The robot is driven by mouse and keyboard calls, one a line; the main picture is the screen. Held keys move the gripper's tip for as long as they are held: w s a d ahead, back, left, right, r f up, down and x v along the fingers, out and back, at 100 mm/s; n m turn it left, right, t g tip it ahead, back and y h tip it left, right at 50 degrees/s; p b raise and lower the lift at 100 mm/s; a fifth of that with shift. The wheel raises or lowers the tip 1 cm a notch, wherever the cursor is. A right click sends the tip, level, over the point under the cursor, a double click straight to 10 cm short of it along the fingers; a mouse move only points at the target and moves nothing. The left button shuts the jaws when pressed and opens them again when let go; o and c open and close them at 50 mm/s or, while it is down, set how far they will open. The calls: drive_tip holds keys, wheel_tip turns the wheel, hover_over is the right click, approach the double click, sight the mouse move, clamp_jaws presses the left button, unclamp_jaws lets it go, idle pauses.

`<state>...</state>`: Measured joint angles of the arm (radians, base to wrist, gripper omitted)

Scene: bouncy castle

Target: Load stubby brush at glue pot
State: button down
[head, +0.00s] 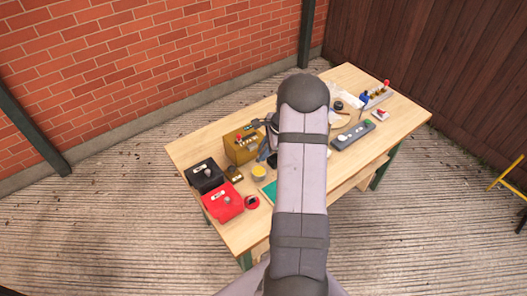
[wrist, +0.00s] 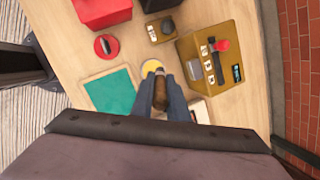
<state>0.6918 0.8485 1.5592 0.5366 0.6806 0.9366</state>
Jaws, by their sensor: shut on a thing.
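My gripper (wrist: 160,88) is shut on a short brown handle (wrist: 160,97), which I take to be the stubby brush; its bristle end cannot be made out. A round pot with a yellow top (wrist: 152,68), likely the glue pot, lies just beyond the fingertips in the wrist view, partly covered by them. I cannot tell whether the brush touches it. In the head view the yellow pot (head: 259,172) stands on the table left of my arm, which hides much of the gripper.
A tan box (head: 243,148) with a red knob stands behind the pot. Red (head: 222,202) and black (head: 205,177) cases, a red disc (wrist: 105,46) and a green mat (wrist: 110,90) lie nearby. A grey bar (head: 352,135) and small items occupy the right side.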

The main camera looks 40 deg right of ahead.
drive_tip(key=shift+f+b, duration=1.8)
drive_tip(key=shift+f, duration=0.5)
drive_tip(key=shift+f+b, duration=0.3)
drive_tip(key=shift+f, duration=0.45)
idle(0.8)
drive_tip(key=shift+r, duration=0.15)
drive_tip(key=shift+r+p, duration=3.05)
drive_tip(key=shift+r, duration=0.4)
